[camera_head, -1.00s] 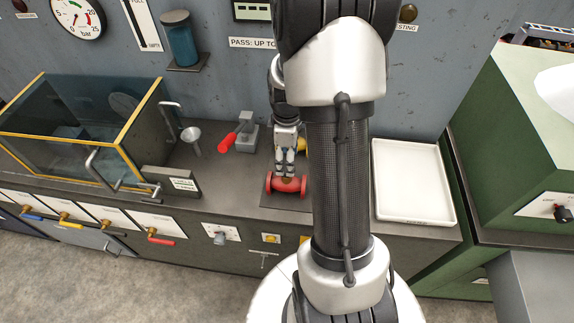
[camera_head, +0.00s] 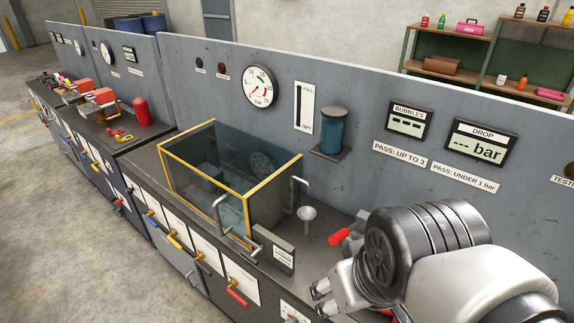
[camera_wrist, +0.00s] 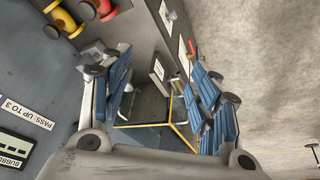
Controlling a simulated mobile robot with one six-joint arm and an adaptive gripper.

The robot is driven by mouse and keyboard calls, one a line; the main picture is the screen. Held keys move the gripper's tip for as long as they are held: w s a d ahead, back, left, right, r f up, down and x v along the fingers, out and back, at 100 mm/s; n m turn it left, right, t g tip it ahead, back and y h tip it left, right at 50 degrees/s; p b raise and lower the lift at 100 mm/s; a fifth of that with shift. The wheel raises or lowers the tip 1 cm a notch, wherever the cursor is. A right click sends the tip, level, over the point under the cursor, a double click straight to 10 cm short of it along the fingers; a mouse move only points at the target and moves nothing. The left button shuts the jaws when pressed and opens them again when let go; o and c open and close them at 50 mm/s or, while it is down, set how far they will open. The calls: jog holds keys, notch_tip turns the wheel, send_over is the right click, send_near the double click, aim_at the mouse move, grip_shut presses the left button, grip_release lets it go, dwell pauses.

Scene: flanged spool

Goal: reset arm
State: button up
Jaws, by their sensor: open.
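My gripper (camera_head: 328,298) is at the lower right of the head view, partly cut off by the arm's bulk. In the wrist view my gripper (camera_wrist: 162,88) shows two blue-padded fingers spread wide, with nothing between them. The red spool (camera_wrist: 103,10) lies on the bench at the top left of the wrist view, apart from the fingers.
A yellow-edged glass tank (camera_head: 215,185) stands on the bench left of my gripper. The grey back panel (camera_head: 360,85) rises behind. Floor at the left is clear.

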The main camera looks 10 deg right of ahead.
jog(key=shift+s+a+r+m, duration=0.1)
jog(key=shift+s+a+m, duration=0.35)
jog(key=shift+s, duration=0.4)
notch_tip(320, 180, down, 3)
jog(key=b, duration=0.3)
jog(key=shift+c, duration=0.5)
